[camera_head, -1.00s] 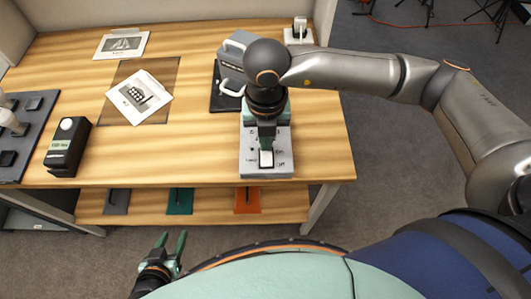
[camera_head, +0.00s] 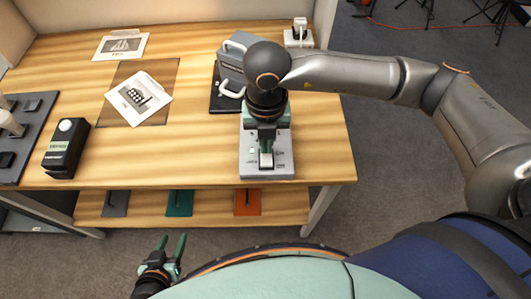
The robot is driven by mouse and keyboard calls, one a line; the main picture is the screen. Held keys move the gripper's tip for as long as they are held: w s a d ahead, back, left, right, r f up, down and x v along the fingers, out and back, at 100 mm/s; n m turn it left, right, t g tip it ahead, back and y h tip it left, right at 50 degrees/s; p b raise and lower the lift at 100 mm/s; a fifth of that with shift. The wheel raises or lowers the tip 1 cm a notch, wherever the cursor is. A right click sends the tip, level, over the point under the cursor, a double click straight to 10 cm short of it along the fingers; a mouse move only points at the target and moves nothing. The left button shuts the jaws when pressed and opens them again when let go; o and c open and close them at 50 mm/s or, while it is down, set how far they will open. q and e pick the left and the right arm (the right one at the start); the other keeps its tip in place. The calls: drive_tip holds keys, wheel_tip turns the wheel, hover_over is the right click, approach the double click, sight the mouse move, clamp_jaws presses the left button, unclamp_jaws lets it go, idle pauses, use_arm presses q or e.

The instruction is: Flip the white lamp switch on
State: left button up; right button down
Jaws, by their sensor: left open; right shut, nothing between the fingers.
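A grey switch box (camera_head: 252,170) lies near the front right edge of the wooden table. Its white rocker switch (camera_head: 266,160) is in the middle of the top face, and a small pale green square (camera_head: 252,150) shows to its left. My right gripper (camera_head: 266,147) is shut and empty, pointing down with its fingertips at the far end of the rocker; whether they touch it I cannot tell. The gripper hides the far part of the box. My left gripper (camera_head: 170,247) is open and empty, low in front of the table.
Behind the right gripper stands a grey device with a handle (camera_head: 234,55) on a dark mat. A black box with a white knob (camera_head: 65,147) and printed pictures (camera_head: 138,97) lie left. A shelf (camera_head: 150,205) below holds coloured pads. The table's middle is clear.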

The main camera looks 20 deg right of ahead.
wheel_tip(320, 180, up, 6)
drive_tip(key=p, duration=0.3)
drive_tip(key=shift+r+p, duration=0.25)
drive_tip(key=shift+p, duration=0.05)
idle(0.5)
